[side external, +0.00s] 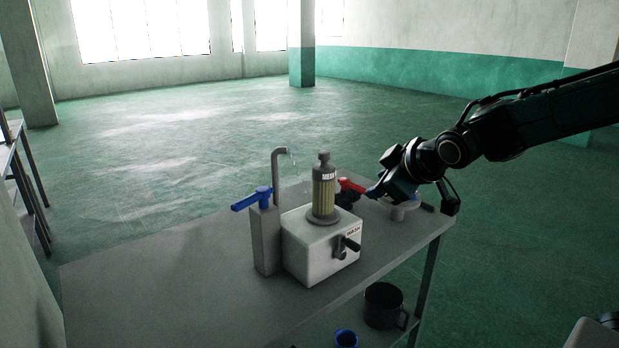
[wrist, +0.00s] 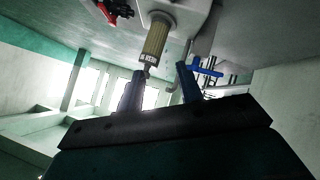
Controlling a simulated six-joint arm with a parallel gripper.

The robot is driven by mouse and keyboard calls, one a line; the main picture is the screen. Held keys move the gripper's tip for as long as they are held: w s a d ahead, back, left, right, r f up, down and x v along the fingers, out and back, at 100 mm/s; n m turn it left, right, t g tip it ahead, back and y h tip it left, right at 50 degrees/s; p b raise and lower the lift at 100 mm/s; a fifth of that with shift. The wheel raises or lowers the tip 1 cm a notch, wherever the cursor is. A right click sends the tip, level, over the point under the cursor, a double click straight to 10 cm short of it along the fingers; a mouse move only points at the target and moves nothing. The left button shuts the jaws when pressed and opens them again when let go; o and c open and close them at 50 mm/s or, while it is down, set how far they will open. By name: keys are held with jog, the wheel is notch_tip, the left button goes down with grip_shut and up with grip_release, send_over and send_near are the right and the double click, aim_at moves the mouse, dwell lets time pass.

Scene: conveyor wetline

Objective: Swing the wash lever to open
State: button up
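A white box (side external: 305,250) on the table carries a small label that seems to read WASH. Beneath the label is a dark lever (side external: 347,245) on its front face. A ribbed, labelled cylinder (side external: 324,190) stands upright on top of the box; in the wrist view this cylinder (wrist: 153,42) hangs upside down. My gripper (side external: 376,191) is behind and right of the box, near a red handle (side external: 351,185), and apart from the dark lever. In the wrist view my gripper (wrist: 160,86) has its two fingers spread with nothing between them. The dark lever is not clear there.
A grey post (side external: 265,238) with a blue handle (side external: 252,199) and a bent, dripping spout (side external: 277,160) stands left of the box. A pale round dish (side external: 398,212) is under my wrist. A dark mug (side external: 384,305) sits on the lower shelf. The table's left part (side external: 150,280) is clear.

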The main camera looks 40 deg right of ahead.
jog(key=w+a+f+n+t+y, duration=0.3)
jog(key=w+a+f+n+y, duration=0.15)
jog(key=w+a+n, duration=0.4)
jog(key=n+t+y, duration=0.3)
jog(key=n+t, duration=0.1)
jog(key=n, duration=0.4)
send_near(246, 205)
jog(key=shift+s+f, duration=0.2)
jog(key=shift+s, duration=0.25)
jog(key=shift+w, duration=0.2)
jog(key=shift+x, duration=6.7)
jog(key=shift+d+r, duration=0.1)
jog(key=shift+r, duration=0.1)
grip_shut()
